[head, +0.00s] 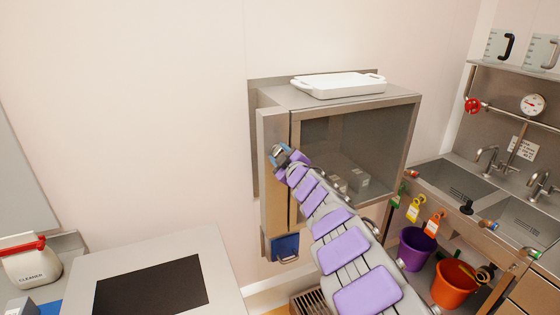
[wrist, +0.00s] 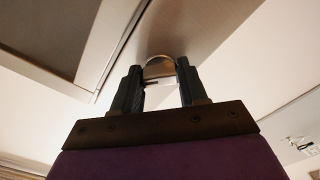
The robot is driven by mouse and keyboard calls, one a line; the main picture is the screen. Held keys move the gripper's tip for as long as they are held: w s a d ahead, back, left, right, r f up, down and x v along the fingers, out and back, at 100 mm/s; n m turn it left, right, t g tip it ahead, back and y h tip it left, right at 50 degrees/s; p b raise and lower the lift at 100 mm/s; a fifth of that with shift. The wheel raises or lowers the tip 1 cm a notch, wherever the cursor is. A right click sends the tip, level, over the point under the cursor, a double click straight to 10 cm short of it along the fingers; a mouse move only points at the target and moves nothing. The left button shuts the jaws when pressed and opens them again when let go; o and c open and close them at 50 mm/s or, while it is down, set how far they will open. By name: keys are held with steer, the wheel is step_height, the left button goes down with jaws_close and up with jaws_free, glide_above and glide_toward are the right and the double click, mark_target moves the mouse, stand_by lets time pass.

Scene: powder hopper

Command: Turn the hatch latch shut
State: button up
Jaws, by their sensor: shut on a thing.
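The hatch (head: 355,145) is a steel-framed wall box with a dark see-through front in the head view. Its frame also shows at the upper left of the wrist view (wrist: 75,35). The latch (wrist: 159,69) is a small rounded metal piece in the wrist view, on the steel edge beside the frame. My gripper (wrist: 160,85) has one dark finger on each side of the latch and is shut on it. In the head view my gripper (head: 280,152) is at the left edge of the hatch, and my arm hides the latch and part of the front.
A white tray (head: 338,85) lies on top of the hatch box. A blue holder (head: 286,247) hangs below its left side. Sinks (head: 458,182) with purple (head: 417,248) and orange (head: 454,285) buckets below stand at right. A counter (head: 225,262) with a dark panel is at lower left.

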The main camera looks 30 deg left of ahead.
steer(key=shift+f+n+b, duration=0.2)
steer(key=shift+n+b, duration=0.85)
steer(key=shift+n, duration=1.05)
steer(key=shift+f+n+b, duration=0.15)
steer(key=shift+n+b, duration=0.85)
steer(key=shift+n, duration=1.1)
steer(key=shift+a, duration=0.1)
steer(key=o, duration=0.9)
steer(key=shift+o, duration=0.8)
steer(key=shift+a+r, duration=0.1)
steer(key=shift+r, duration=0.05)
steer(key=shift+r, duration=0.1)
